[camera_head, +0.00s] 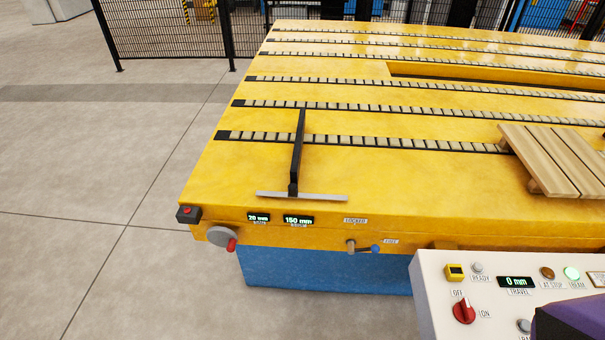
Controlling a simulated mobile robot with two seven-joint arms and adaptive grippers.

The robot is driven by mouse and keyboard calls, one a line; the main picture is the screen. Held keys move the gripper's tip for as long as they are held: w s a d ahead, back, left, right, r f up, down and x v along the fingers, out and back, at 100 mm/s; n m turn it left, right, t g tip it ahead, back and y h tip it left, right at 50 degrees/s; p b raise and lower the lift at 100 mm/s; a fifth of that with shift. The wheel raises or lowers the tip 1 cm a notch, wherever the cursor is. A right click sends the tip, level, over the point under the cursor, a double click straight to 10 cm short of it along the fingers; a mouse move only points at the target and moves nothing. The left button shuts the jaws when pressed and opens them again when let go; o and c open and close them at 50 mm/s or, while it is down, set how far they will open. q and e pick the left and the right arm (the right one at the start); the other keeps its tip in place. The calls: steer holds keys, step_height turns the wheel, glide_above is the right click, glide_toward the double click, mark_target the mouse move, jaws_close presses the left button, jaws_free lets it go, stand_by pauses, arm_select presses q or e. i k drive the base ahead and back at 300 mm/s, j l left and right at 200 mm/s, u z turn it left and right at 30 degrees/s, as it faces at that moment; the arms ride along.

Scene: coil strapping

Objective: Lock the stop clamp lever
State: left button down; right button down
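The stop clamp lever (363,249) is on the front edge of the yellow table. The arm lies near level and points toward the FREE label (391,242). The LOCKED label (355,220) is above the pivot. A black stop arm (298,150) stands on the table top with a thin grey bar (302,196) at its near end. Neither gripper's fingers show in the head view.
A grey handwheel with a red handle (222,237) projects left of the lever, below two small displays. A white control panel (435,300) stands at lower right, with a purple and black shape over its corner. A wooden pallet (555,160) lies on the yellow table (400,190).

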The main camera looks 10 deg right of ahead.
mark_target(376, 248)
steer(key=z, duration=0.95)
